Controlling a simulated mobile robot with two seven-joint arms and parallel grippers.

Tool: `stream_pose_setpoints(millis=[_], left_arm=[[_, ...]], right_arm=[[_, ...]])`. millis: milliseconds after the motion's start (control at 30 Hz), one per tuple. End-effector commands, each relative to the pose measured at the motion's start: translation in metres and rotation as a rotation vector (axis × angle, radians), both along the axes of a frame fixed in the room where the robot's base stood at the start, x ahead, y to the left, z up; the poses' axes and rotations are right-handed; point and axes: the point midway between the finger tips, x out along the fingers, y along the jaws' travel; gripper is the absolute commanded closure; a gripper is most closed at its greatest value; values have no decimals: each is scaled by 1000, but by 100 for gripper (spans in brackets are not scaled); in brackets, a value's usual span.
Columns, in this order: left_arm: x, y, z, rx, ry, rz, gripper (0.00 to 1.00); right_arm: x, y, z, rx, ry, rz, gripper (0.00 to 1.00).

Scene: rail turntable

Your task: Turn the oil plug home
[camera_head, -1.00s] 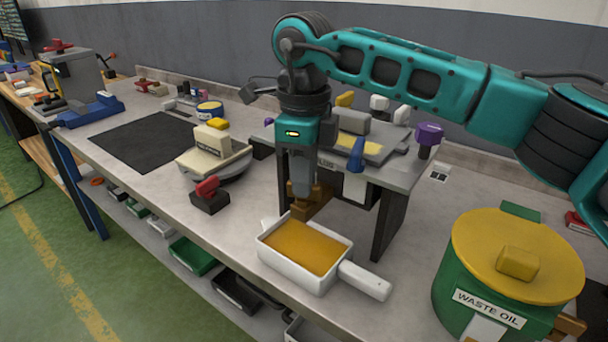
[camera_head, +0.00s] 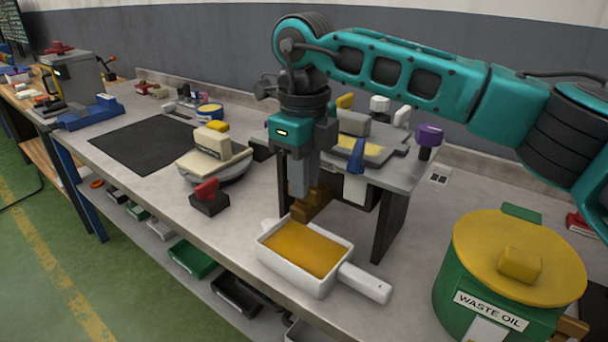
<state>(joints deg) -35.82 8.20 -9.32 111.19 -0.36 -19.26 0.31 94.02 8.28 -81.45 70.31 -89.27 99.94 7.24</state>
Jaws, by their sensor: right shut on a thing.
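My right gripper (camera_head: 302,190) points down in front of the raised stand, just behind the pan. It is shut on a brown, brass-like stepped piece, which looks like the oil plug (camera_head: 312,206). The gripper's fingers and wrist partly cover the plug, and where it meets the stand is hidden, so I cannot tell how deep it sits. A white pan (camera_head: 350,272) full of amber oil (camera_head: 303,247) stands below and in front of the plug. My left gripper is not in view.
A green waste oil drum (camera_head: 447,276) with a yellow lid (camera_head: 480,240) stands at the right. The dark-legged stand (camera_head: 388,222) carries grey parts and a purple-topped knob (camera_head: 429,136). A red-handled block (camera_head: 208,200) and a cream device (camera_head: 215,160) sit left. The black mat (camera_head: 140,145) is mostly clear.

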Motion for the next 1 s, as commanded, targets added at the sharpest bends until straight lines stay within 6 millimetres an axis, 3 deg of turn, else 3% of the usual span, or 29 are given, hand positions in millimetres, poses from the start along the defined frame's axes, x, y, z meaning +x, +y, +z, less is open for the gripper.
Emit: stream_pose_setpoints(millis=[67, 100, 367, 667, 767, 1000], left_arm=[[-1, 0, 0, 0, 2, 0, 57], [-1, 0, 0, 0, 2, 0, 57], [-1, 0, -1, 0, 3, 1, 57], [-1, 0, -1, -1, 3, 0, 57], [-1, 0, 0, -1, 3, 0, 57], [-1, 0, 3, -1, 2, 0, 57]], right_arm=[[0, 0, 1, 0, -2, 0, 100], [0, 0, 1, 0, -2, 0, 83], [0, 0, 1, 0, -1, 1, 60], [0, 0, 5, 0, -1, 1, 60], [1, 0, 17, 0, -4, 2, 60], [0, 0, 69, 0, -5, 0, 60]])
